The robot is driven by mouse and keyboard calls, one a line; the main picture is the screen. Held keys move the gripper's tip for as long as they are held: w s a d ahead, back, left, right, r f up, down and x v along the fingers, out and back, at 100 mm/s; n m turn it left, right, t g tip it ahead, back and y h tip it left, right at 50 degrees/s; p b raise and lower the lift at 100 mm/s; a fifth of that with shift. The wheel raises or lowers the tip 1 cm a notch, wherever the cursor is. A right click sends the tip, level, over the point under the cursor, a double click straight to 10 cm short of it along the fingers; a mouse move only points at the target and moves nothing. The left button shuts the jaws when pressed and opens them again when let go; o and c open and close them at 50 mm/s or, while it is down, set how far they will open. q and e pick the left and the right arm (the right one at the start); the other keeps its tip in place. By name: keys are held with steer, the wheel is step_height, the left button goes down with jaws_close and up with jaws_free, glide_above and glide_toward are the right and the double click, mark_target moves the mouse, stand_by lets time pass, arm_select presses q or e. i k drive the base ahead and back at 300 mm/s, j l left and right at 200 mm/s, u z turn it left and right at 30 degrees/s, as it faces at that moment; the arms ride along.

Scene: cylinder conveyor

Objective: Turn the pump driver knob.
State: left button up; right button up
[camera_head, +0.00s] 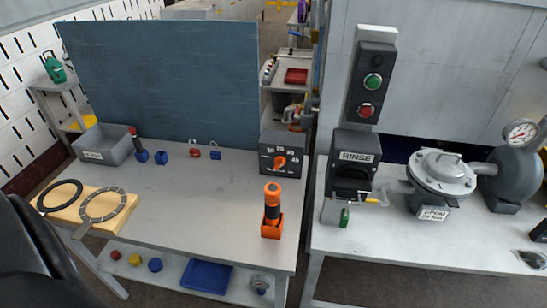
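A dark box (267,154) with a marked dial stands at the back right of the left workbench. An orange knob (281,161) sits in the middle of its dial, apart from any gripper. Its pointer direction is too small to read surely. No label naming it as the pump driver can be read. A pump-like dark round housing (513,176) with a pipe stands on the right bench. Neither of my grippers shows; only a dark part of my own body shows at the lower left.
An orange and black handheld tool (272,205) stands upright in an orange holder in front of the dial box. A RINSE box (352,163) and a lidded metal vessel (441,172) stand on the right bench. A grey bin (104,146) sits far left. The left bench's middle is clear.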

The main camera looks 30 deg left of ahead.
mark_target(279, 162)
steer(key=i+l, duration=0.55)
steer(key=i+u, duration=0.15)
steer(key=u, duration=0.3)
steer(key=i+l+u, duration=0.1)
steer(key=u, duration=0.35)
steer(key=i+l+u, duration=0.15)
steer(key=u, duration=0.3)
steer(key=i+l+u, duration=0.1)
steer(key=u, duration=0.35)
steer(key=i+l+u, duration=0.15)
steer(key=u, duration=0.3)
steer(key=i+l+u, duration=0.1)
steer(key=l+u, duration=0.15)
steer(key=u, duration=0.15)
steer(key=l+u, duration=0.25)
steer(key=u, duration=0.2)
steer(key=i, duration=0.05)
